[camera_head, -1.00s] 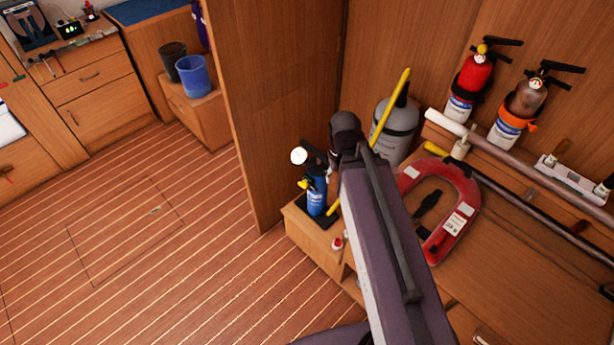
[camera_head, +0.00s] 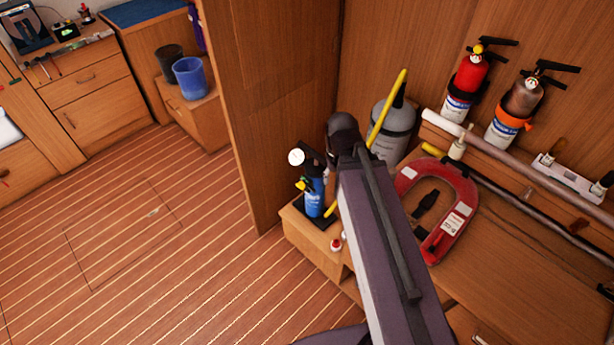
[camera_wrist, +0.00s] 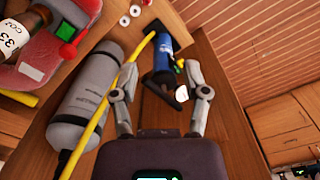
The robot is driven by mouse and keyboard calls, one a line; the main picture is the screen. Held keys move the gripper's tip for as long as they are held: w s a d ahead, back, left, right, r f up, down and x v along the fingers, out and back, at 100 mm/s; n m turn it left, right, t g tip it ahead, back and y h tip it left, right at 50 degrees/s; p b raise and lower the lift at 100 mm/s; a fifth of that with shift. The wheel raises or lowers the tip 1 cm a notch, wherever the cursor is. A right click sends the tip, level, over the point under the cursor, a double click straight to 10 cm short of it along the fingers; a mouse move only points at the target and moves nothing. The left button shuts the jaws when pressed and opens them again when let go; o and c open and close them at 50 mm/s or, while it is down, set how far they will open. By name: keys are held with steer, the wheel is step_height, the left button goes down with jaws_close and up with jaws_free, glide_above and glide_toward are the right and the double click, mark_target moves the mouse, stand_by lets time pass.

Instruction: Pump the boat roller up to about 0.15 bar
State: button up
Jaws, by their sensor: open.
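A blue pump (camera_head: 314,192) with a round white gauge (camera_head: 296,157) stands on a dark base on the low wooden cabinet. A grey rounded cylinder (camera_head: 397,122), possibly the boat roller, stands behind it by the wall. A yellow hose (camera_wrist: 102,108) runs across the cylinder to the pump's far end in the wrist view. My gripper (camera_wrist: 161,70) is open and empty, its fingers spread either side of the blue pump (camera_wrist: 163,54). The gauge shows nearly edge-on near the right finger, so its reading is hidden. In the head view my arm hides the gripper.
A red horseshoe-shaped float (camera_head: 462,190) lies on the bench at right. Two extinguishers (camera_head: 470,85) (camera_head: 516,108) hang on the wall above long poles (camera_head: 490,147). A wooden partition (camera_head: 270,100) rises beside the pump. Small red-and-white items (camera_head: 336,245) lie near it. The striped floor is clear.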

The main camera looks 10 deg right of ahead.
mark_target(317, 154)
steer(key=w+f+n+b, duration=0.1)
steer(key=w+f+b, duration=0.2)
steer(key=w, duration=0.6)
steer(key=w+f+n+b, duration=0.2)
steer(key=w+f+b, duration=0.1)
steer(key=w, duration=0.7)
steer(key=w+f+n+b, duration=0.2)
steer(key=w+f+b, duration=0.1)
steer(key=w, duration=0.7)
steer(key=shift+f+b, duration=0.4)
steer(key=shift+f, duration=0.05)
steer(key=shift+d+f, duration=0.1)
steer(key=shift+f, duration=0.1)
step_height(317, 154, down, 13)
steer(key=b, duration=1.3)
steer(key=shift+f+b, duration=0.2)
steer(key=shift+b, duration=0.2)
jaws_close()
